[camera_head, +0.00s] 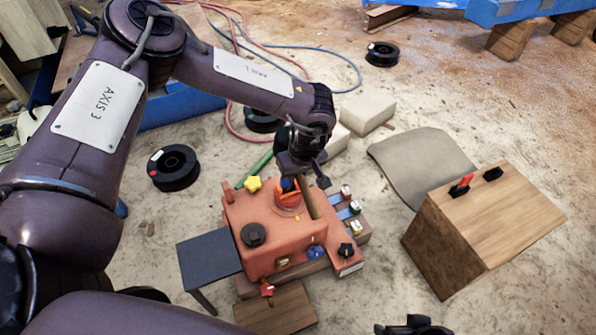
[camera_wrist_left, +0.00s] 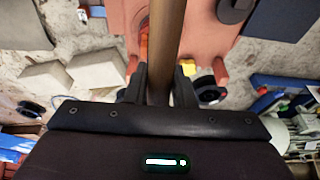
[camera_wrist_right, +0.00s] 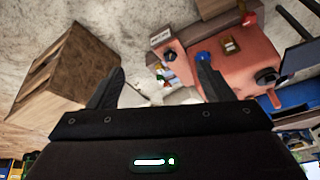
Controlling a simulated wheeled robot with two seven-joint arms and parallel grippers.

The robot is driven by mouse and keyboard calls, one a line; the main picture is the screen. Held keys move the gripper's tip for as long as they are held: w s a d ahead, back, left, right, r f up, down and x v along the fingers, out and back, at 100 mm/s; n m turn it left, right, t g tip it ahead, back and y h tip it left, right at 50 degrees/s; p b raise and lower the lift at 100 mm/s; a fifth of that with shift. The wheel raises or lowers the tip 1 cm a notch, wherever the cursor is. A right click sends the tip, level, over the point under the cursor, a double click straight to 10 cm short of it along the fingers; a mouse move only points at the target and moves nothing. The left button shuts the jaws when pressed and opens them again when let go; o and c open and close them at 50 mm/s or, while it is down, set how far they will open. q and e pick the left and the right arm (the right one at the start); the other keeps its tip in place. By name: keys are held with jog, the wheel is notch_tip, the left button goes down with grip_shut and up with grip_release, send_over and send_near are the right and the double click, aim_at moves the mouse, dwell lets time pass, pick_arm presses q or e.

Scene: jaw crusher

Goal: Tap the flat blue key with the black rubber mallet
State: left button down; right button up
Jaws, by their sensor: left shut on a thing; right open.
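My left gripper (camera_head: 303,180) is shut on a wooden handle (camera_head: 311,203), which I take to be the mallet's. In the left wrist view the handle (camera_wrist_left: 166,45) runs between the fingers (camera_wrist_left: 160,85) and over the orange-red crusher (camera_head: 270,212). I cannot make out the black rubber head. Flat blue pieces (camera_head: 344,213) with small labelled parts sit on the crusher's right side; I cannot tell which is the key. They are right of the handle and apart from it. My right gripper (camera_wrist_right: 158,88) is open and empty; it shows partly at the head view's bottom edge (camera_head: 415,326).
A wooden box (camera_head: 478,225) stands at right and a dark plate (camera_head: 208,257) at left. Black spools (camera_head: 174,168), hoses and pale blocks (camera_head: 367,113) lie behind.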

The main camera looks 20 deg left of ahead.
pick_arm(q)
notch_tip(320, 180, down, 7)
jog(key=g+h+b, duration=0.2)
jog(key=b, duration=0.2)
pick_arm(e)
jog(key=w+a+r+t+y, duration=0.3)
jog(key=w+a+r+t, duration=0.25)
jog(key=w, duration=0.25)
pick_arm(q)
notch_tip(320, 180, up, 7)
jog(key=p, duration=0.6)
jog(key=shift+f, duration=0.2)
jog(key=shift+r, duration=0.1)
pick_arm(e)
jog(key=s+d+f+g+h, duration=0.4)
jog(key=s+d+f+g, duration=0.1)
jog(key=s+d+g, duration=0.2)
jog(key=shift+s+d+m, duration=0.3)
jog(key=shift+s+d, duration=0.4)
jog(key=shift+s, duration=0.45)
